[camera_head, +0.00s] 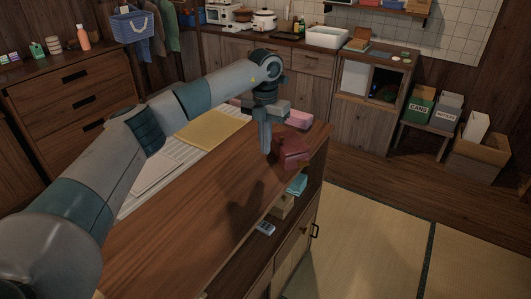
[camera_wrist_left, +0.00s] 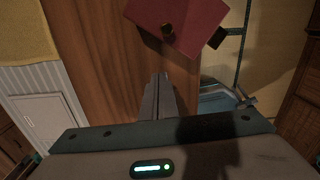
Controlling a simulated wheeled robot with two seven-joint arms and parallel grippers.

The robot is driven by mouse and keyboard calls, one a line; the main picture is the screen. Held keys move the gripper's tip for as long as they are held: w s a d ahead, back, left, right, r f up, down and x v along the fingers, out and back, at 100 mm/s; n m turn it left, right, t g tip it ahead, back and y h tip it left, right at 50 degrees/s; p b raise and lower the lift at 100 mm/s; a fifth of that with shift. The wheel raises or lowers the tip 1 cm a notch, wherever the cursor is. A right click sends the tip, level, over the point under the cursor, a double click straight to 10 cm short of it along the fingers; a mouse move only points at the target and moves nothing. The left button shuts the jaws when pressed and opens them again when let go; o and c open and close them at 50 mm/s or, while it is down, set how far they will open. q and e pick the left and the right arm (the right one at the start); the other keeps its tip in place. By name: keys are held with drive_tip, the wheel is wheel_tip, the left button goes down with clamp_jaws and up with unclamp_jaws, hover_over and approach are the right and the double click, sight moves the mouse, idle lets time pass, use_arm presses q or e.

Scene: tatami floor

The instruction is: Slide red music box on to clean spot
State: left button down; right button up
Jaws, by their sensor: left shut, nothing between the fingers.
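The red music box (camera_head: 291,150) sits on the wooden counter top (camera_head: 190,225) near its right end. In the left wrist view the red box (camera_wrist_left: 195,18) shows at the top, with a brass knob and a dark part sticking out at its right. My left gripper (camera_head: 267,152) points down at the counter just left of the box. Its fingers (camera_wrist_left: 158,80) are together and empty, with a small gap to the box in the wrist view. I cannot make out a distinct clean spot on the wood. My right gripper is not in view.
A pink item (camera_head: 299,119) lies behind the box. A yellow cloth (camera_head: 212,131) and pale papers (camera_head: 158,172) lie left of the gripper. An open shelf below the counter edge holds a teal item (camera_head: 297,184) and a small box (camera_head: 281,206). The front counter top is bare.

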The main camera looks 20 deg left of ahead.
use_arm(q)
wheel_tip(320, 180, up, 6)
drive_tip(key=b, duration=0.1)
drive_tip(key=shift+s+r, duration=0.15)
drive_tip(key=shift+r, duration=0.1)
drive_tip(key=shift+d, duration=0.1)
